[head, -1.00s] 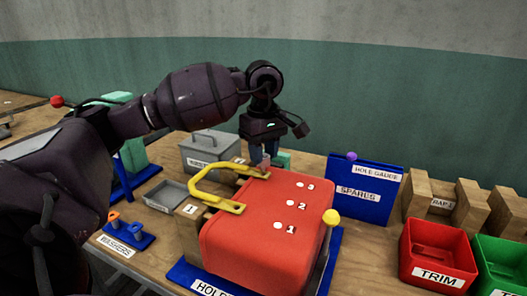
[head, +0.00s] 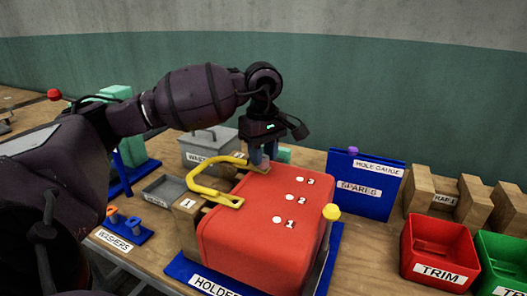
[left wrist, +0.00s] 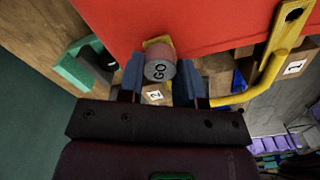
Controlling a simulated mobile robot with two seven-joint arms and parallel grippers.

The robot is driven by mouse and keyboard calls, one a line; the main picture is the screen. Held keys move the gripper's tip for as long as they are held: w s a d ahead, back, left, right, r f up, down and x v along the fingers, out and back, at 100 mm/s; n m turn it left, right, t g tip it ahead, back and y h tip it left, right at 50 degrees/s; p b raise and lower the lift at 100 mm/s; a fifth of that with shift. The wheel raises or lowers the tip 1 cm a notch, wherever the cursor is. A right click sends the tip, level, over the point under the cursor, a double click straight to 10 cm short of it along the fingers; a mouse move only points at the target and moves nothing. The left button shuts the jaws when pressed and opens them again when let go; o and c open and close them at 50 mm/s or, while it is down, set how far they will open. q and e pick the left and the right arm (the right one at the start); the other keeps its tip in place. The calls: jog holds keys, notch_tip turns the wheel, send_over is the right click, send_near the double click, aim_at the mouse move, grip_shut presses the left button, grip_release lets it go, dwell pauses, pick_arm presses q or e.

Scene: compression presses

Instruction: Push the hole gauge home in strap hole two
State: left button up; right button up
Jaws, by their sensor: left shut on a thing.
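My left gripper (head: 264,157) points down over the far end of the yellow strap (head: 222,170) on the side of the red block (head: 258,250). It is shut on the hole gauge, a pinkish-grey cylinder with a face marked GO (left wrist: 158,70), seen between the two blue fingers in the left wrist view. The gauge stands at the strap's far end, by the label 2 (left wrist: 155,96); the yellow strap end shows just beyond it. The strap's other hole (left wrist: 293,14) is open, near label 1. How deep the gauge sits is hidden. My right gripper is out of view.
The blue SPARES stand (head: 362,205) with a purple knob is behind the block. A red TRIM bin (head: 440,232) and a green bin (head: 505,250) stand to the right.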

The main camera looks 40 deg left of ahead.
pick_arm(q)
jog(key=shift+f, duration=0.2)
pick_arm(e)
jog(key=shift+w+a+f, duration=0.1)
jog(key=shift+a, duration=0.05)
pick_arm(q)
jog(key=shift+f, duration=0.2)
jog(key=o, duration=1.1)
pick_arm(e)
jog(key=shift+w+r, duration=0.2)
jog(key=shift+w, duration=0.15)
